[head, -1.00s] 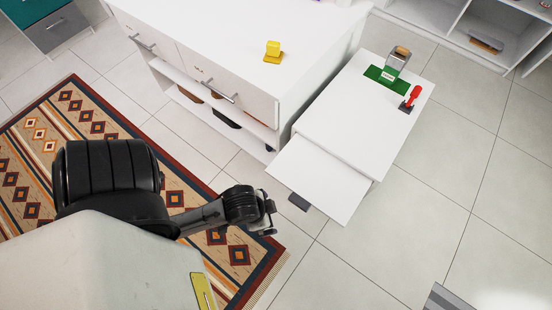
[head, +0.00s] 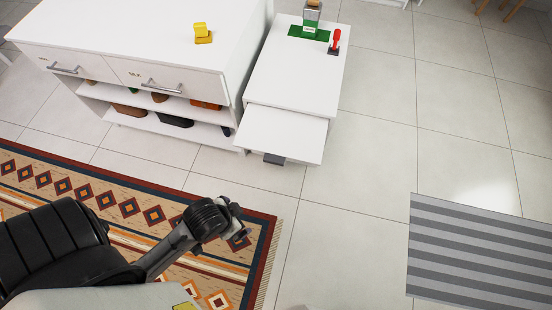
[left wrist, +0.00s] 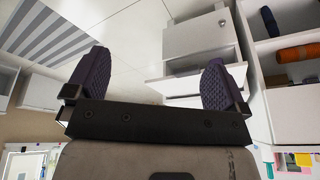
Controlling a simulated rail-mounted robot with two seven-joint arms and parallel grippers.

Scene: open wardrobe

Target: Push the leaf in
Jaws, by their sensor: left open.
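The leaf (head: 285,133) is a flat white panel that sticks out from the near end of a low white table (head: 292,80). A small grey piece (head: 273,158) shows under its front edge. In the head view my left gripper (head: 238,222) is over the rug, below and left of the leaf in the picture, apart from it. In the left wrist view my left gripper (left wrist: 153,82) is open and empty, its two dark fingers wide apart. White furniture shows beyond the fingers; I cannot tell surely which part is the leaf. My right gripper is not in view.
A white cabinet (head: 130,45) with drawers and open shelves stands left of the table, with a yellow object (head: 202,32) on top. A green mat (head: 308,33) and a red-handled object (head: 336,40) are on the table. Tiled floor is clear right of it, up to a striped mat (head: 480,250).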

